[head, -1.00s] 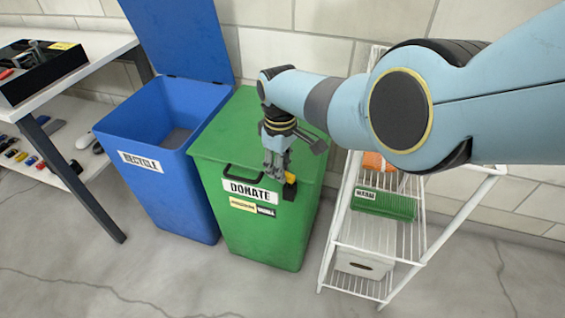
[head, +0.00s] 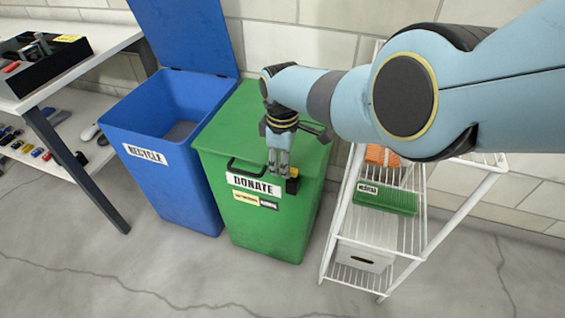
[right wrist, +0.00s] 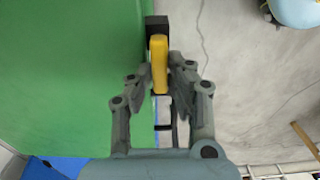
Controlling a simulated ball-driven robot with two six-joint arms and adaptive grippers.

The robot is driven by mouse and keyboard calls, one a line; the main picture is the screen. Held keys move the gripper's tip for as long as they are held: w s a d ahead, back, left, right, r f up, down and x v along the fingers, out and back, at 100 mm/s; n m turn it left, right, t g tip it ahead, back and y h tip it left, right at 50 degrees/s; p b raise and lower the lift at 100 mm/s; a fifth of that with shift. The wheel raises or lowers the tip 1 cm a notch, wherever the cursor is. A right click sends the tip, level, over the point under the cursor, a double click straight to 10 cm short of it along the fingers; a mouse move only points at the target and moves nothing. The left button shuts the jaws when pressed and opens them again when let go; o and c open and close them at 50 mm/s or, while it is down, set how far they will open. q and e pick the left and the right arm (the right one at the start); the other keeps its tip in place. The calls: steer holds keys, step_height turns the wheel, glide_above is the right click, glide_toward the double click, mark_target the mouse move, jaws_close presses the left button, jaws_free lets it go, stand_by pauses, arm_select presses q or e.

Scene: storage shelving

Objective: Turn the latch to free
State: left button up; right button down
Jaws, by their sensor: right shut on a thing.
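The latch is a yellow bar (right wrist: 158,66) with a black block (right wrist: 157,27) at its far end, at the front edge of the green DONATE bin. In the head view its black block (head: 292,186) shows right of the DONATE label, and the yellow part is mostly hidden by my gripper. My right gripper (head: 279,166) reaches down in front of the bin's rim. In the right wrist view its fingers (right wrist: 160,68) are on both sides of the yellow bar, shut on it. My left gripper is not in view.
The green bin's lid (head: 235,130) is down. An open blue RECYCLE bin (head: 165,185) stands to its left. A white wire rack (head: 335,225) with a green crate (head: 385,201) stands close on the right. A table (head: 85,75) is at far left. The floor in front is clear.

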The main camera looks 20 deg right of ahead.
steer(key=c, duration=1.3)
jaws_free()
step_height(320, 180, up, 12)
steer(key=shift+r, duration=0.1)
